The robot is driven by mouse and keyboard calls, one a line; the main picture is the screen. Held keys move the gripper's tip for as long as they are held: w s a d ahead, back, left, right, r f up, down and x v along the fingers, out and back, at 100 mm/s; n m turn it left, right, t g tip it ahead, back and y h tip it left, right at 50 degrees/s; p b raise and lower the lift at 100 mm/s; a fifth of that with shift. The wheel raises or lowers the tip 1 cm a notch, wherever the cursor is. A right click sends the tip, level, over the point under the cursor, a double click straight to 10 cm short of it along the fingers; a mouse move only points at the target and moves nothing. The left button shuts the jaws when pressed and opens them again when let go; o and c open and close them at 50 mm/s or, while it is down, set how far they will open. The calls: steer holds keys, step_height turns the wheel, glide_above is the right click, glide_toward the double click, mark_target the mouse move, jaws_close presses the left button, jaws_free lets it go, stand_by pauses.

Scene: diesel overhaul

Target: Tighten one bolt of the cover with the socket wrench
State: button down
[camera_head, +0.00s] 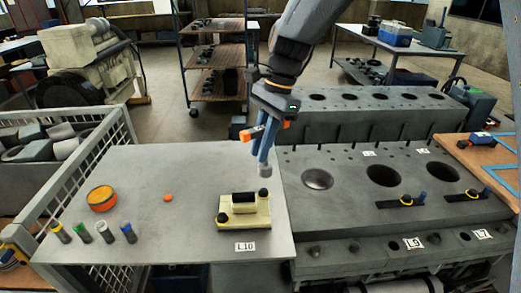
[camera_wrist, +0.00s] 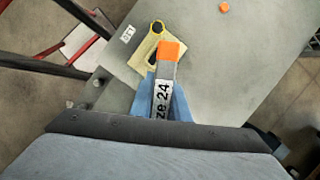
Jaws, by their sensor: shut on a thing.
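My gripper (camera_head: 264,152) hangs above the right part of the grey table, its blue fingers shut on the socket wrench. The wrench (camera_wrist: 165,85) has a grey body, an orange end and a label reading "ze 24"; its grey socket (camera_head: 265,170) points down in the head view. A cream block (camera_head: 257,219) with a black bar on top and dark round knobs at its corners sits on the table below the socket, apart from it. In the wrist view the block (camera_wrist: 140,62) is partly hidden behind the wrench. I cannot tell whether this block is the cover.
The grey table (camera_head: 190,200) also holds an orange round tin (camera_head: 101,198), a small orange piece (camera_head: 168,198) and several capped cylinders. A dark engine block (camera_head: 340,215) with large bores adjoins it on the right, carrying two black bars (camera_head: 400,201) with coloured knobs. A mesh crate stands left.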

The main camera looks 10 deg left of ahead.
mark_target(267, 168)
steer(key=n+b, duration=0.2)
steer(key=f+n+h+b, duration=0.1)
steer(key=n+b, duration=0.1)
steer(key=n+g+b, duration=0.1)
steer(key=n+b, duration=0.1)
steer(key=shift+s+d+f+n+h, duration=0.15)
steer(key=shift+d+n+h, duration=0.15)
steer(key=shift+n, duration=0.1)
steer(key=shift+s+n, duration=0.1)
steer(key=shift+n, duration=0.4)
steer(key=n+h+p, duration=0.1)
steer(key=n+p, duration=0.1)
steer(key=n, duration=0.1)
steer(key=shift+d+n, duration=0.15)
steer(key=shift+n, duration=0.15)
steer(key=n, duration=0.2)
steer(key=n+h+p, duration=0.1)
steer(key=n, duration=0.1)
steer(key=f+n+h+p, duration=0.1)
steer(key=n, duration=0.1)
steer(key=shift+d+t, duration=0.25)
steer(key=shift+t, duration=0.15)
steer(key=shift+f+n+p, duration=0.25)
steer(key=shift+n+p, duration=0.05)
steer(key=shift+n, duration=0.1)
steer(key=shift+w+f, duration=0.2)
steer(key=shift+f, duration=0.95)
steer(key=shift+f+b, duration=0.3)
steer(key=shift+s+d+p, duration=0.15)
steer(key=shift+p, duration=0.25)
